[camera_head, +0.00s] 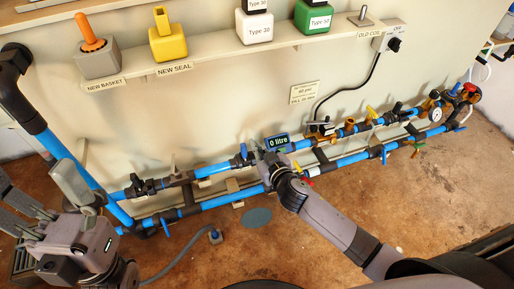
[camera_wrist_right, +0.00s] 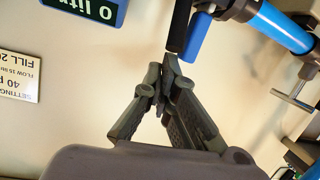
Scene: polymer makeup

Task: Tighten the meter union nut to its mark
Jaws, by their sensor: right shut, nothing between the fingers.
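The meter's display (camera_head: 278,143), reading "0 litre", sits on the blue pipe run along the wall. Its lower edge also shows upside down in the right wrist view (camera_wrist_right: 98,12). I cannot make out the union nut or its mark; my right gripper and arm cover part of the pipe beside the meter. My right gripper (camera_head: 270,160) is just below the display. In the right wrist view its fingertips (camera_wrist_right: 166,66) are together and empty, close to a black and blue handle (camera_wrist_right: 188,35). My left gripper (camera_head: 42,200) is open and empty at the lower left.
A shelf (camera_head: 215,52) above holds the new basket block (camera_head: 98,62), yellow new seal block (camera_head: 168,42), white (camera_head: 254,26) and green (camera_head: 314,18) containers. Valves and a gauge (camera_head: 437,116) line the pipes to the right. A grey hose (camera_head: 182,262) lies on the floor.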

